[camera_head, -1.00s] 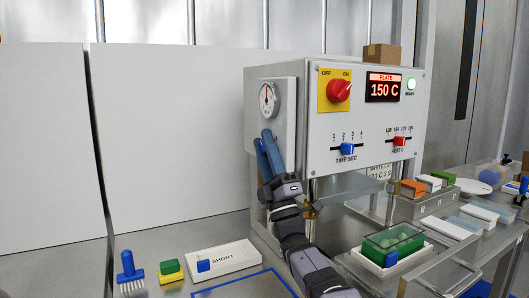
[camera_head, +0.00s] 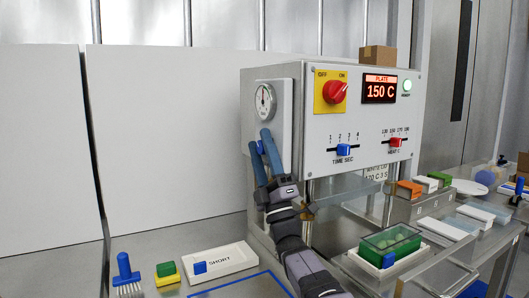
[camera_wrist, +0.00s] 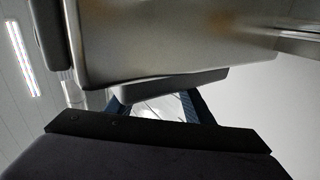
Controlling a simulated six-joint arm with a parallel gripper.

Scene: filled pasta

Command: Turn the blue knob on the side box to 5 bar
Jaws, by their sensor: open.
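The side box (camera_head: 285,112) is a pale grey box on the left side of the press. It carries a round white gauge (camera_head: 265,101) with its needle pointing roughly up; the scale is too small to read. Below the gauge, a bit of the blue knob (camera_head: 261,147) shows between the fingers of my gripper (camera_head: 260,139). The fingers are open, one on each side of the knob; I cannot tell whether they touch it. In the wrist view both fingers (camera_wrist: 160,108) are spread apart, and the knob cannot be made out between them.
The press front has a red switch (camera_head: 334,91), a display (camera_head: 380,90) reading 150 C and two sliders. On the bench at lower left are a white SHORT block (camera_head: 225,260), a green and yellow block (camera_head: 167,273) and a blue-handled brush (camera_head: 125,270). White panels stand behind.

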